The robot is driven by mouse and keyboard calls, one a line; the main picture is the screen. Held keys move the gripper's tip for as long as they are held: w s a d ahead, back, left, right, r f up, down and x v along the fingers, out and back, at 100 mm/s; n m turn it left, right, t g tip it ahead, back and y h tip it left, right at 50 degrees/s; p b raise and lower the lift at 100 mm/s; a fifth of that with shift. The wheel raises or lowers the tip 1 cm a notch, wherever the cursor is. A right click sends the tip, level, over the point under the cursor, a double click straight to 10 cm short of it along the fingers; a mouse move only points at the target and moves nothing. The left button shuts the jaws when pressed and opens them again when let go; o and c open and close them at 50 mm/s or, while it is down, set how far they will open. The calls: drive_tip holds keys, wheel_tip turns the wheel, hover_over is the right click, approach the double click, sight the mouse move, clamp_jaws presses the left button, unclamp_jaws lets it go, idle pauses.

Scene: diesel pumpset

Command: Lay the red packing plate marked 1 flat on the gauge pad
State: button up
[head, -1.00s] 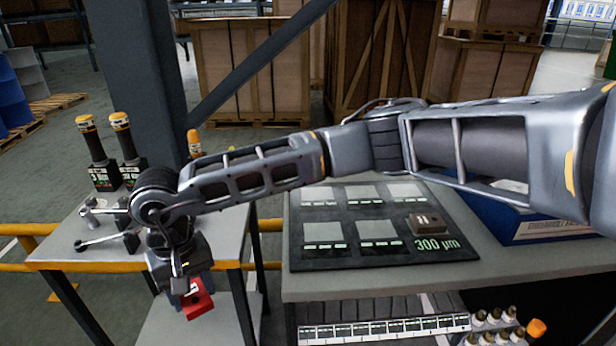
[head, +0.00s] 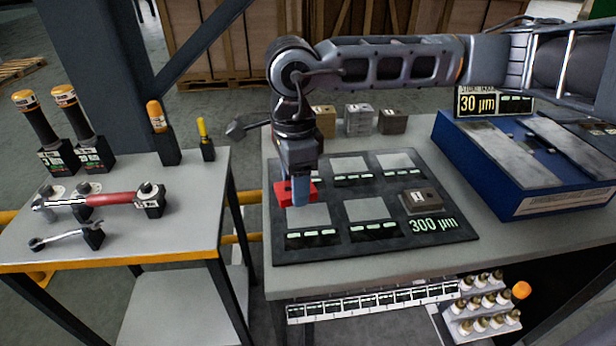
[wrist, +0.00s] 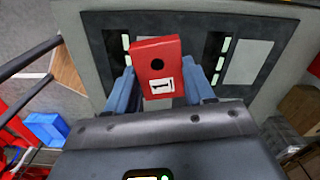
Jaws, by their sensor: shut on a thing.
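The red packing plate (head: 284,193) is held in my gripper (head: 300,192) above the left part of a dark board (head: 345,247). In the wrist view, the red plate (wrist: 156,58) shows a dark hole and a white label marked 1, between the blue fingers of my gripper (wrist: 160,88). The board has several pale square pads, including a bare front-left pad (head: 308,216). The plate appears raised above the board. A brown-grey plate (head: 421,200) lies at the board's front right, beside the lit text 300 µm. I cannot tell which pad is the gauge pad.
Several small blocks (head: 359,119) stand behind the board. A blue case (head: 490,165) stands to the right, with a 30 µm display (head: 490,101) behind it. The left bench (head: 195,205) holds tools, separated by a gap.

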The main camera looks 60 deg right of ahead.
sight(308, 215)
drive_tip(key=shift+s+d+r+m, duration=0.25)
drive_tip(key=shift+s+d+m, duration=0.05)
drive_tip(key=shift+s+m, duration=0.25)
drive_tip(key=shift+s+d+r+m, duration=0.2)
drive_tip(key=shift+s+d+m, duration=0.1)
drive_tip(key=shift+s+m, duration=0.2)
drive_tip(key=shift+f+b, duration=0.15)
drive_tip(key=shift+b, duration=0.35)
drive_tip(key=shift+f+b, duration=0.15)
drive_tip(key=shift+b, duration=0.2)
wheel_tip(308, 215, down, 4)
drive_tip(key=b, duration=0.4)
drive_tip(key=shift+b, duration=0.35)
drive_tip(key=shift+b, duration=1.1)
drive_tip(key=shift+f+b, duration=0.8)
drive_tip(key=shift+b, duration=0.2)
drive_tip(key=o, duration=1.5)
